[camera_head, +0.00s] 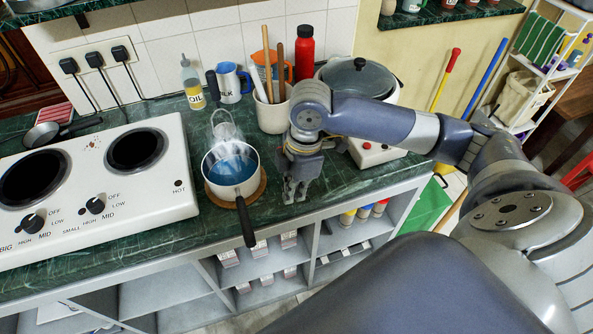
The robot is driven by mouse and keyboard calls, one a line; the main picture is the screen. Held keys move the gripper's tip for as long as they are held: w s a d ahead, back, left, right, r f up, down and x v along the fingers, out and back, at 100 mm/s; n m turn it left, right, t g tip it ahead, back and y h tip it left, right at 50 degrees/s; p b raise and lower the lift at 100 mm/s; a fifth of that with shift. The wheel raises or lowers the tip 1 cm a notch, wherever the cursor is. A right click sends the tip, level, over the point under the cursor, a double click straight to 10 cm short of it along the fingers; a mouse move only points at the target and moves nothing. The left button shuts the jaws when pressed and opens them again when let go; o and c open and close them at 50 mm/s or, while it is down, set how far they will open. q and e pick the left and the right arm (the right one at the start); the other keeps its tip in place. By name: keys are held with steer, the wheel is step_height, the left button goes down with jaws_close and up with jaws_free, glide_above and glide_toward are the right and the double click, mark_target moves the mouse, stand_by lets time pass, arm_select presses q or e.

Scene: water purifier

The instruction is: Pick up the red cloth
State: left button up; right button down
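A small red-and-white striped piece (55,114), which looks like a folded cloth, lies on the counter at the far left, behind the hob and partly behind a small dark pan. No other red cloth shows. My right gripper (295,190) points down over the counter near its front edge, just right of the pot with blue inside. It is far to the right of the striped piece. Its fingertips are close together, and the gap between them is too small to judge. I see nothing held in it. My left gripper is not in view.
A white hob (180,185) fills the counter's left side. The pot (231,171) stands on a round wooden mat, its black handle over the front edge. An oil bottle (193,88), blue mug (231,83), utensil holder (272,113), red bottle (305,55) and lidded cooker (357,76) stand behind.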

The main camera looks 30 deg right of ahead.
steer(key=shift+s+a, duration=0.35)
steer(key=shift+s, duration=0.1)
steer(key=shift+c, duration=2.4)
jaws_free()
